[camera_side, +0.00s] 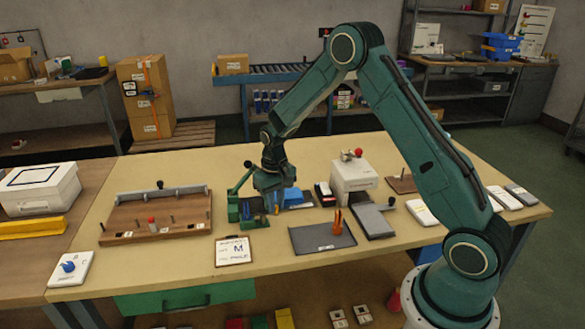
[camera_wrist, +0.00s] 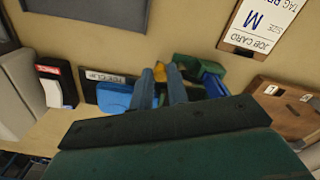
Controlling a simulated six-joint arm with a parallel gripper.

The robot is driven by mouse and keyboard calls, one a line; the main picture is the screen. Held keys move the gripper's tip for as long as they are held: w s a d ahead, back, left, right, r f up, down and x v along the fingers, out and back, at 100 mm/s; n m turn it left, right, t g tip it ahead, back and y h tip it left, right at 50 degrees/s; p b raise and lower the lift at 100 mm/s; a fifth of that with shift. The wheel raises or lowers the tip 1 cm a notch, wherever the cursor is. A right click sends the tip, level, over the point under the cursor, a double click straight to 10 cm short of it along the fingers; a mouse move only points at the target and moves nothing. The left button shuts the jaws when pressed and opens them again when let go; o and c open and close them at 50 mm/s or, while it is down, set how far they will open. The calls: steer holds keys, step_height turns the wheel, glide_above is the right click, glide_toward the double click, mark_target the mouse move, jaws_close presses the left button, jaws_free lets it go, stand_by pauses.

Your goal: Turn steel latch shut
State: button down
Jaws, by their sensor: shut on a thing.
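My gripper (camera_side: 272,203) points down over a small green fixture (camera_side: 246,208) with an upright lever, near the middle of the bench. In the wrist view, the two grey-blue fingers (camera_wrist: 162,88) are close together. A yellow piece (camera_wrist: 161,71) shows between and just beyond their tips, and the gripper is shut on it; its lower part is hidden. The green fixture and a blue block also show just beyond the fingers. I cannot make out a steel latch for certain. A grey metal bar (camera_side: 184,190) runs along the back of the wooden board (camera_side: 135,222) at the left.
A blue item (camera_side: 293,197) lies right of my gripper. A white box with a red knob (camera_side: 353,177) stands farther right. A dark tray (camera_side: 308,240) and a job card (camera_side: 233,251) lie in front. The bench between card and wooden board is clear.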

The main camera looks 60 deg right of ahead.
steer(key=shift+w+d+n, duration=0.15)
steer(key=shift+d+n, duration=0.05)
steer(key=shift+n, duration=0.4)
steer(key=shift+w+d+n, duration=0.1)
steer(key=shift+d+n, duration=0.1)
steer(key=shift+n, duration=0.4)
steer(key=c, duration=1.4)
jaws_free()
steer(key=shift+o, duration=0.2)
steer(key=shift+r, duration=0.15)
step_height(320, 180, up, 14)
steer(key=shift+f, duration=0.2)
steer(key=shift+r, duration=0.1)
